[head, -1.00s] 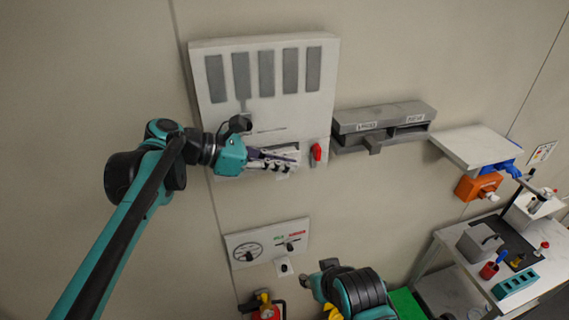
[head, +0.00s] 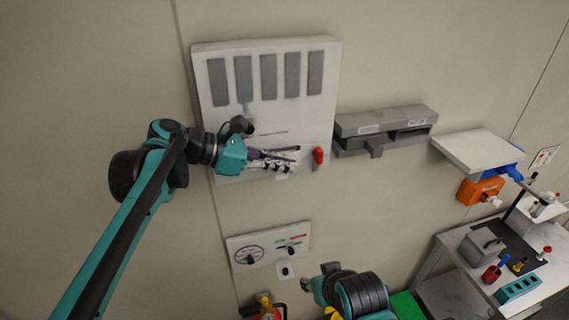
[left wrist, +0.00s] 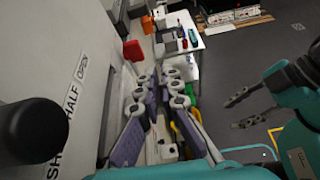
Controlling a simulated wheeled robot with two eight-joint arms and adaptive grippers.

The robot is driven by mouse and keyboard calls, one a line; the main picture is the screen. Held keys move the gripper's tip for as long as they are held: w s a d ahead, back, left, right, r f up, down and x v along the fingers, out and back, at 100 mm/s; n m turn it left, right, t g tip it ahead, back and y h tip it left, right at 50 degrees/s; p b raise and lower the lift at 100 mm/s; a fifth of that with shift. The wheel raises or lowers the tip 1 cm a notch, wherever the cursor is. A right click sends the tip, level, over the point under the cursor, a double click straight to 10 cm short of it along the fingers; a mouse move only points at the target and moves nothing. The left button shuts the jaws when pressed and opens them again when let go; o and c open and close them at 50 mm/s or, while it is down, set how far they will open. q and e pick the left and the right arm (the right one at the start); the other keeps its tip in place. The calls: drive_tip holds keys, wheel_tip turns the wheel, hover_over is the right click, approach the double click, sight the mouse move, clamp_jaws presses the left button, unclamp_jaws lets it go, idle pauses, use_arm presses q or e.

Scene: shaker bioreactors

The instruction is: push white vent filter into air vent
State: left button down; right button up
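The air vent is a pale wall panel (head: 230,115) with several upright grey slots, at the upper left of the head view. A white piece (head: 291,156), possibly the vent filter, sits at the panel's lower edge, partly hidden by my fingers. I cannot tell how far in it is. My left gripper (head: 285,158) is in front of it, its fingers pointing right along the panel. In the left wrist view my left gripper (left wrist: 158,76) shows purple pads with a gap between the fingers and nothing clearly held. My right gripper (left wrist: 238,111) has its dark fingers apart and empty.
A red knob (head: 318,156) stands just right of my left fingertips. A black knob (left wrist: 32,130) and a SHUT/HALF/OPEN label are close beside the left wrist camera. A grey wall box (head: 383,127), a white shelf (head: 477,149) and a cluttered bench (head: 512,258) lie to the right.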

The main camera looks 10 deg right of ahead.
use_arm(q)
drive_tip(key=shift+w, duration=0.6)
idle(0.4)
drive_tip(key=c, duration=1.6)
unclamp_jaws()
drive_tip(key=shift+c, duration=0.2)
drive_tip(key=v, duration=1.2)
drive_tip(key=s+a+f+m+t+y+b, duration=0.2)
drive_tip(key=s+a+f+m+y+b, duration=0.2)
drive_tip(key=f+b, duration=0.7)
drive_tip(key=s+a+f+m+t+y+b, duration=0.2)
drive_tip(key=s+a+f+m+y+b, duration=0.2)
drive_tip(key=f, duration=2.7)
drive_tip(key=s+a+f+m+t+y+b, duration=0.2)
drive_tip(key=s+a+f+m+y+b, duration=0.3)
drive_tip(key=f+b, duration=1.4)
drive_tip(key=s+a+f+m, duration=0.2)
drive_tip(key=s+a+m, duration=0.1)
drive_tip(key=a+m, duration=0.2)
drive_tip(key=shift+s+a+t+b, duration=0.3)
drive_tip(key=shift+a+t, duration=0.1)
drive_tip(key=shift+a, duration=0.8)
